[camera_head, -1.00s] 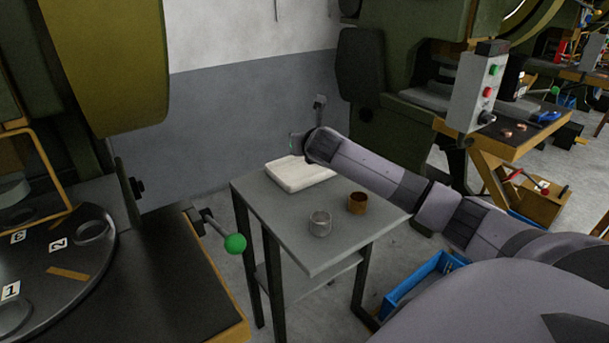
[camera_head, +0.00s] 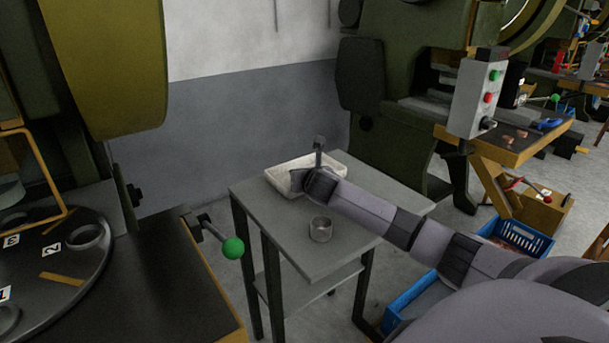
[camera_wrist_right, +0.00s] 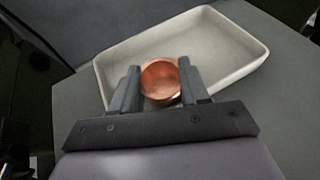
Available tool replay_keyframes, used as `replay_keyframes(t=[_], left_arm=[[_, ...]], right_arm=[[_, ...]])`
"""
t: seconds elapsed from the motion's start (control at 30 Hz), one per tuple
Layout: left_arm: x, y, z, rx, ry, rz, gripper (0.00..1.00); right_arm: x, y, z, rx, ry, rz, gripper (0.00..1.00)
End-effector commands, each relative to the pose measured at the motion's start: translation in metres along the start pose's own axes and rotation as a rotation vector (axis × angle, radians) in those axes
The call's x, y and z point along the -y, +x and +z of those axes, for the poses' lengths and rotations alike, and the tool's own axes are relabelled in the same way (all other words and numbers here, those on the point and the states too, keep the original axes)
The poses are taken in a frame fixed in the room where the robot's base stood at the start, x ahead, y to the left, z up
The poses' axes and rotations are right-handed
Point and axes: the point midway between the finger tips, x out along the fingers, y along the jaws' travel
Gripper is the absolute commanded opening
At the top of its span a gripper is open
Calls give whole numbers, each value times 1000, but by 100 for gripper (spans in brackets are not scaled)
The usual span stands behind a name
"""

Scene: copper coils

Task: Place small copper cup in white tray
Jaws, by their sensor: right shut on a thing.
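The white tray (camera_head: 279,179) lies on the far side of the small grey table. My right gripper (camera_head: 303,181) is low at its near edge, with its fingers mostly hidden by my arm. In the right wrist view, the gripper (camera_wrist_right: 159,72) is shut on a small copper cup (camera_wrist_right: 162,82), one finger on each side. The cup's open mouth faces the camera. It overlaps the near part of the tray (camera_wrist_right: 225,84); I cannot tell whether it touches the tray floor. My left gripper is not in view.
A metal grey cup (camera_head: 321,230) stands on the grey table (camera_head: 275,226), close to my right arm. A green-knobbed lever (camera_head: 232,247) sticks out from the machine at left. Blue crates (camera_head: 520,238) stand on the floor at right.

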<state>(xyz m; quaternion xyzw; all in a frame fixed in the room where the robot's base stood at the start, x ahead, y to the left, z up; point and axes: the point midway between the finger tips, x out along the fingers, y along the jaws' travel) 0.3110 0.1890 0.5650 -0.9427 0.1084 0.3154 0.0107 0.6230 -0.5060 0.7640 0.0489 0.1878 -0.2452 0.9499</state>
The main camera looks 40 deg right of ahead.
Motion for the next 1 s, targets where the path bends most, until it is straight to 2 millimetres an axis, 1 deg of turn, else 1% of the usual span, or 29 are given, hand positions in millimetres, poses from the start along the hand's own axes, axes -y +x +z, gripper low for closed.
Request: replay_keyframes(t=[0.03, 0.1, 0.43, 0.57, 0.77, 1.0], left_arm=[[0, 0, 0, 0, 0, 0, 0], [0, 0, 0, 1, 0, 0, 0], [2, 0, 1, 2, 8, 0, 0], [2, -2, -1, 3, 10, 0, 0], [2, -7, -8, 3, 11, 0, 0], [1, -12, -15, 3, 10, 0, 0]], right_arm=[[0, 0, -1, -1, -1, 0, 51], [0, 0, -1, -1, -1, 0, 70], [0, 0, 1, 0, 0, 0, 70], [1, -8, 2, -1, -3, -1, 70], [0, -32, 3, -1, -5, 1, 70], [0, -68, 3, -1, -4, 1, 70]])
